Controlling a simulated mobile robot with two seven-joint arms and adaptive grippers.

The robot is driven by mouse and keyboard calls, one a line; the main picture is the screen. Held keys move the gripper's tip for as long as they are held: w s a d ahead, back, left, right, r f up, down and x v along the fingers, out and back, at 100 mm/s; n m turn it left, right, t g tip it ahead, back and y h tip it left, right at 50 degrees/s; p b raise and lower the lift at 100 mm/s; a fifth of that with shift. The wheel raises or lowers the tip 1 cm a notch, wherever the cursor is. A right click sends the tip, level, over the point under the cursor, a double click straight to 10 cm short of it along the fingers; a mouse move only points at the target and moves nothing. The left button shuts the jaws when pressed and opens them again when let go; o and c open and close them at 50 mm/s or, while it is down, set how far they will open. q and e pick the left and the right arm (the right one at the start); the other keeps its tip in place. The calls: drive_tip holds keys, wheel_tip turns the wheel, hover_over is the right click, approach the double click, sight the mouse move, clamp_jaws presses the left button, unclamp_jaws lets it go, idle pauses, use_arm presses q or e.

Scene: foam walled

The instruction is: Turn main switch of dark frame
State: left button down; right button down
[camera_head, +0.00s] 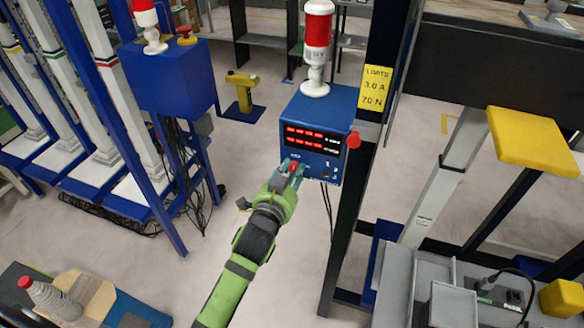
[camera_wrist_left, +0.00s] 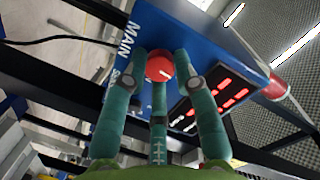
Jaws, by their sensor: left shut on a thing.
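The main switch (camera_wrist_left: 160,66) is a round red knob with a white mark, on the front of a blue control box (camera_head: 318,122) fixed to the dark frame (camera_head: 350,215). In the left wrist view the word MAIN is printed beside it. My left gripper (camera_head: 291,170) reaches the lower left of the box front in the head view. Its teal fingers (camera_wrist_left: 158,85) are closed around the red knob. The knob's far side is hidden by the fingers. My right gripper is not in view.
A red and white beacon (camera_head: 317,45) stands on the box, and a red button (camera_head: 354,139) sticks out at its right side. A yellow limits sign (camera_head: 375,88) hangs on the dark post. Another blue box (camera_head: 168,75) stands to the left. Grey trays (camera_head: 430,290) lie at lower right.

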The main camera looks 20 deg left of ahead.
use_arm(q)
drive_tip(key=shift+a+n, duration=0.1)
drive_tip(key=shift+n, duration=0.5)
drive_tip(key=shift+f+p, duration=0.1)
drive_tip(key=shift+p, duration=0.2)
drive_tip(key=c, duration=1)
unclamp_jaws()
drive_tip(key=s, duration=0.4)
drive_tip(key=s+r, duration=0.1)
drive_tip(key=s, duration=0.7)
drive_tip(key=shift+a+r, duration=0.25)
drive_tip(key=shift+w, duration=0.1)
